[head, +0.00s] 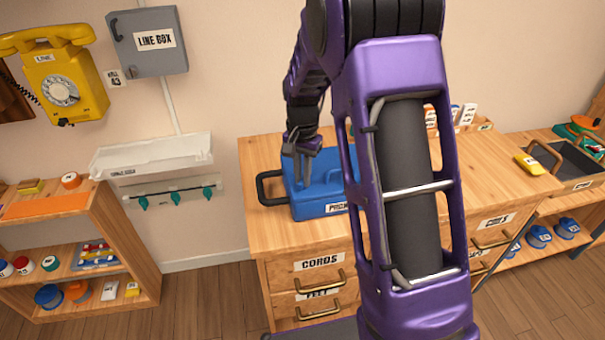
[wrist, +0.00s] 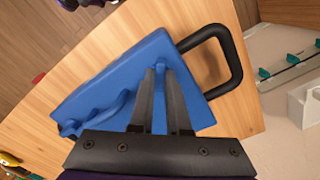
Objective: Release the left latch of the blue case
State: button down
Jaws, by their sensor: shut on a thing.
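The blue case (head: 309,205) lies on the wooden cabinet top, with a black handle (head: 268,189) at its left side and a partly hidden white label at its front. It also shows in the wrist view (wrist: 140,62), handle (wrist: 237,62) at the upper right. My gripper (head: 301,180) points down onto the left part of the case lid. In the wrist view its two fingers (wrist: 162,72) are close together over the case, near the handle side. It is shut on the left latch, which the fingers mostly hide. A raised blue part (wrist: 108,108) stands beside them on the lid.
My purple arm hides the right of the case and part of the cabinet (head: 262,160). The cabinet top left of the handle is clear. A white tray (head: 150,157) and a yellow wall phone (head: 58,78) are left. A grey line box (head: 150,60) hangs above.

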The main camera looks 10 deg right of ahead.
aim_at(302, 180)
jog(key=n, duration=0.3)
jog(key=shift+n, duration=0.3)
jog(key=shift+n+p, duration=0.4)
jog(key=shift+n, duration=1.5)
jog(key=c, duration=0.9)
grip_release()
jog(key=shift+r, duration=0.1)
notch_tip(302, 180, up, 17)
jog(key=shift+r+p, duration=0.1)
jog(key=shift+p, duration=0.75)
